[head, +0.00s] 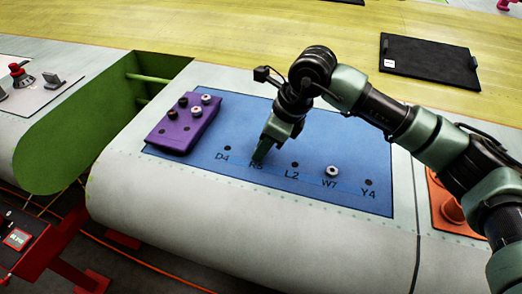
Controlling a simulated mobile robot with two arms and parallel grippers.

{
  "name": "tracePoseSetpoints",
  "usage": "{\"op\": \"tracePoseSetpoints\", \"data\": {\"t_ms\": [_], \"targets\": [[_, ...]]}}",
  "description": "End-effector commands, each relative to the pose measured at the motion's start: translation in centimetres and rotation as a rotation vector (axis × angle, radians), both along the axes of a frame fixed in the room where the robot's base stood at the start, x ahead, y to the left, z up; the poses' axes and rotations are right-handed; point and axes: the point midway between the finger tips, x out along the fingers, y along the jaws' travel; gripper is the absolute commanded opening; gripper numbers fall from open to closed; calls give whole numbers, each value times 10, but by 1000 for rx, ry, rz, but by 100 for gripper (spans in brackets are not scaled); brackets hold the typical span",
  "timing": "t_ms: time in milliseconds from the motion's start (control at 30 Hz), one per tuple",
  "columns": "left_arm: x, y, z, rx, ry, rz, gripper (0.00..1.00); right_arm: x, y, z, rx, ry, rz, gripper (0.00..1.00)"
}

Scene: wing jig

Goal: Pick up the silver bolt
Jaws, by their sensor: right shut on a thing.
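My right gripper (261,152) points down at the blue panel (315,150), over the spot labelled R5 or R3. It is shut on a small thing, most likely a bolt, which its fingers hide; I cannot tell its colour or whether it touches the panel. One silver bolt (332,171) stands in the panel above the label W7. Two silver bolts (206,99) (196,111) and two dark bolts (183,101) (174,115) stand in the purple tray (203,128) at the panel's left end. My left gripper is not in view.
Empty holes show at D4 (227,148), L2 (295,165) and Y4 (369,182). A green open bay (80,130) lies left of the panel. A black flat case (425,58) lies on the yellow surface behind. An orange part (450,208) stands at right.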

Motion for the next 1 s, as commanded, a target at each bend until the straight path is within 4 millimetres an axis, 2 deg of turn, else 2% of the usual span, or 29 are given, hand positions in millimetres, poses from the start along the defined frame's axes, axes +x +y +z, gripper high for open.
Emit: {"op": "tracePoseSetpoints", "data": {"t_ms": [167,367,467,800,1000], "targets": [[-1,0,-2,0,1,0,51,1,0,5,0,-2,-1,0],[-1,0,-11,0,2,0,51,1,0,28,2,-4,0,0],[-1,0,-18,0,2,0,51,1,1,51,2,-6,0,0],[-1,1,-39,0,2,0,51,0,1,148,3,-5,-1,0],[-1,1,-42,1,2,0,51,0,0,185,0,-3,-1,0]]}}
